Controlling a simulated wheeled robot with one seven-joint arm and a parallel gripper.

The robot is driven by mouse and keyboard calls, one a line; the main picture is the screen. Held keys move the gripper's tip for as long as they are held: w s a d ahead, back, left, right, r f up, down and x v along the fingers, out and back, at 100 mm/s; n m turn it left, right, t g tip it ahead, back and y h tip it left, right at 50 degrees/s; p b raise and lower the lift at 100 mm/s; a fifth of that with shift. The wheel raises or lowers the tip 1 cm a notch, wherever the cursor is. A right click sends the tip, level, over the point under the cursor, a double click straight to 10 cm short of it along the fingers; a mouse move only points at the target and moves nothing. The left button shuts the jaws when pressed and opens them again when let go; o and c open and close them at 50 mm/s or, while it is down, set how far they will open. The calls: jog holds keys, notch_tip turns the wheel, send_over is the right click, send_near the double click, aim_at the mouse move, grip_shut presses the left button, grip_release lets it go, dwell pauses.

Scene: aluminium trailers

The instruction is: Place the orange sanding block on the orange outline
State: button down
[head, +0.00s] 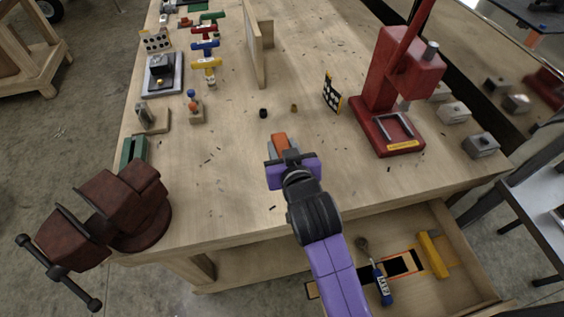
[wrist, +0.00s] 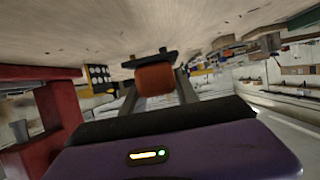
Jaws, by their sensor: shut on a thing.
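The orange sanding block (head: 279,142) is held between the fingers of my gripper (head: 282,151), over the front middle of the workbench. In the wrist view the orange block (wrist: 155,80) sits between the two grey fingers, with a dark plate at its far end. Whether it touches the bench top is hard to tell. The orange outline (head: 389,272) edges a dark patch on the floor of the open drawer (head: 455,290), below and to the right of my gripper.
A wooden divider (head: 256,50) stands behind. The bench around my gripper is mostly clear.

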jog(key=shift+f, duration=3.3)
jog(key=shift+f, duration=0.1)
jog(key=c, duration=0.9)
grip_release()
jog(key=shift+r, duration=0.2)
jog(key=shift+s+d, duration=0.1)
jog(key=shift+s, duration=0.25)
jog(key=b+v, duration=0.1)
jog(key=v, duration=1)
jog(key=shift+s+d, duration=0.1)
jog(key=shift+s, duration=0.05)
